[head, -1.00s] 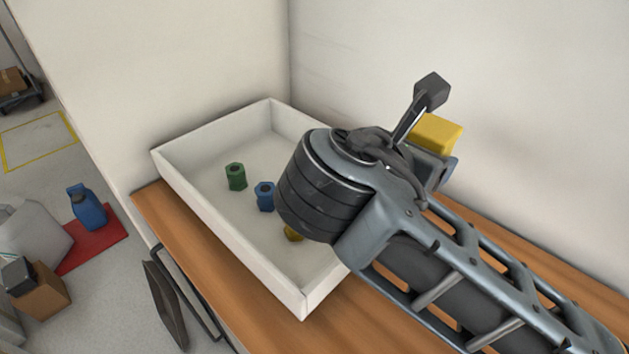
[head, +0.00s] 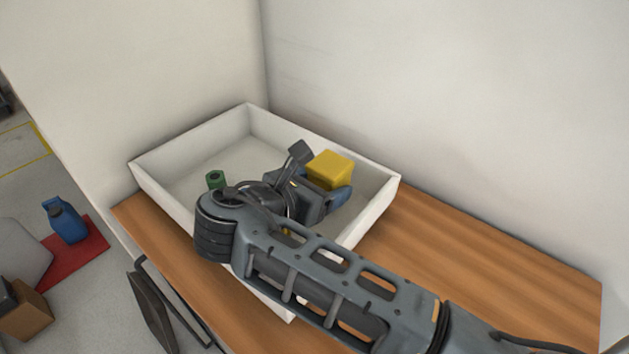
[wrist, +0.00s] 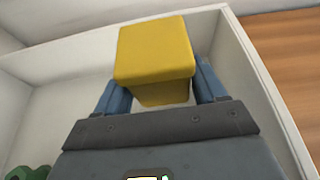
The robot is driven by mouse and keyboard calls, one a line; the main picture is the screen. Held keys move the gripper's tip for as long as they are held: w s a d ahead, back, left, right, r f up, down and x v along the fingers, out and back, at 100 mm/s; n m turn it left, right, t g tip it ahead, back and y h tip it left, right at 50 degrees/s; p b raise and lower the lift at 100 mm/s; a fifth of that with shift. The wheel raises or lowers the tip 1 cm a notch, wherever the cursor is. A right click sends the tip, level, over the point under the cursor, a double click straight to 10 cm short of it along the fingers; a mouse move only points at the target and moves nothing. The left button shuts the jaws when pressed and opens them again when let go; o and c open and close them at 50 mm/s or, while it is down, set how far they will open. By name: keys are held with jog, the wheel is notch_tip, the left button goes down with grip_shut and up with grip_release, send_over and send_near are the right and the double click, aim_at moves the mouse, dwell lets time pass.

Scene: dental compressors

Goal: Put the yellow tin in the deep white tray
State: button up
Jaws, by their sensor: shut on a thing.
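The yellow tin (head: 329,169) is a box-like block held by my gripper (head: 338,193) over the right part of the deep white tray (head: 163,186). In the wrist view the yellow tin (wrist: 154,52) sits between the two blue fingers of my gripper (wrist: 163,92), which are shut on it. The tray's walls (wrist: 262,88) show behind and to the right of the tin. I cannot tell whether the tin touches the tray floor. My arm hides the tray's front middle.
A green nut-shaped piece (head: 216,179) stands in the tray on the left. The wooden bench (head: 480,250) is clear to the right. Walls close off the back. A blue jug (head: 65,220) stands on a red mat on the floor.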

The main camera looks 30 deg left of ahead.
jog(key=shift+f, duration=0.7)
jog(key=o, duration=1.4)
jog(key=shift+s+f, duration=0.1)
jog(key=shift+f, duration=0.15)
jog(key=shift+c, duration=0.2)
jog(key=shift+r, duration=0.2)
jog(key=d+r+v, duration=0.1)
jog(key=v, duration=1.1)
jog(key=shift+a+r+b, duration=0.25)
jog(key=shift+a+b, duration=0.1)
jog(key=shift+a, duration=0.05)
